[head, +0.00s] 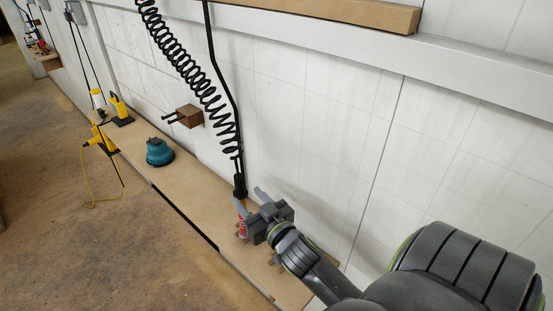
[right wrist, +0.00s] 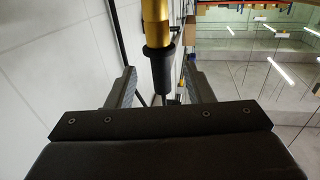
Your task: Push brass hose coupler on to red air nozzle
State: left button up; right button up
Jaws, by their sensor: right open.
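The brass hose coupler (right wrist: 155,27) shows in the right wrist view as a gold cylinder joined to a black sleeve (right wrist: 158,66). In the head view the black hose end (head: 240,186) hangs near the wall, just beyond my right gripper (head: 248,198). My right gripper is open; its two fingers stand on either side of the black sleeve in the right wrist view (right wrist: 158,72), with a gap on each side. A small red part (head: 242,228), perhaps the red air nozzle, shows beside the left finger, partly hidden. My left gripper is not in view.
A black coiled hose (head: 185,60) hangs along the white wall. A teal sander (head: 159,152) stands on the wooden ledge (head: 190,180), near a brown wall block with black prongs (head: 188,116). Yellow tools (head: 119,110) are farther left. The brown floor at left is mostly clear.

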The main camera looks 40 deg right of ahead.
jog(key=s+a+b, duration=0.1)
jog(key=s+b, duration=0.1)
jog(key=s, duration=1)
jog(key=shift+a, duration=0.2)
jog(key=shift+s, duration=0.15)
